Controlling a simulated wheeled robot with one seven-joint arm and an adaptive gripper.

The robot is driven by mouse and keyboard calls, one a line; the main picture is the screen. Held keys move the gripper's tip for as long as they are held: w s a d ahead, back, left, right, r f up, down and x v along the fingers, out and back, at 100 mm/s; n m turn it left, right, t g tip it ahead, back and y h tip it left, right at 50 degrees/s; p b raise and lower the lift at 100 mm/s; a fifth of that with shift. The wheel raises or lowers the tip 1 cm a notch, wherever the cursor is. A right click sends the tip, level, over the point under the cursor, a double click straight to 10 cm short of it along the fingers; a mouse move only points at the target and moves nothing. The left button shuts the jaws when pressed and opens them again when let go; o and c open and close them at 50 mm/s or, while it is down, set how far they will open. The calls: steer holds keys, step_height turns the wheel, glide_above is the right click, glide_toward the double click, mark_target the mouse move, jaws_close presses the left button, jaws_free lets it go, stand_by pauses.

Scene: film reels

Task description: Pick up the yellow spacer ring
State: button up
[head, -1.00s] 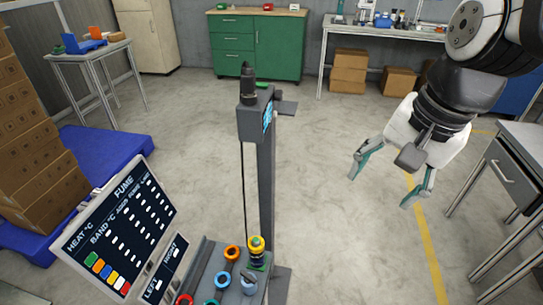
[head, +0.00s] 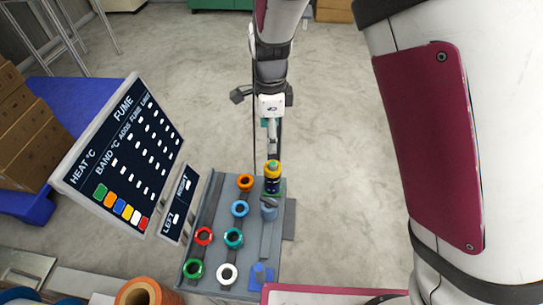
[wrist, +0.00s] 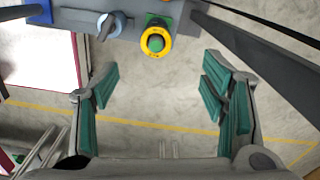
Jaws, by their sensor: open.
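The yellow spacer ring (head: 273,165) sits at the top of a dark upright piece at the back right of the grey rack (head: 212,190). In the wrist view the yellow ring (wrist: 156,53) shows from above around a green centre, at the upper middle. My gripper (wrist: 161,82) is open and empty, its teal-padded fingers spread left and right of the ring's line. The ring lies ahead of the fingertips, not between them. In the head view my gripper is just behind the ring, its fingers mostly hidden.
The rack also holds orange (head: 245,182), blue (head: 240,208), red (head: 203,236), teal (head: 233,239), green (head: 194,269) and white (head: 227,274) rings. A grey-blue piece (head: 268,212) stands close in front of the yellow ring. A display board (head: 120,155) stands left of the rack.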

mark_target(272, 163)
step_height(272, 163, down, 7)
steer(key=shift+f+b, duration=0.15)
steer(key=shift+b, duration=0.65)
steer(key=shift+s+d+f+b, duration=0.15)
steer(key=shift+f+b, duration=0.3)
steer(key=shift+f, duration=0.85)
steer(key=shift+s+d+f+b, duration=0.1)
steer(key=shift+f+b, duration=0.3)
steer(key=shift+f, duration=0.9)
steer(key=c, duration=1.3)
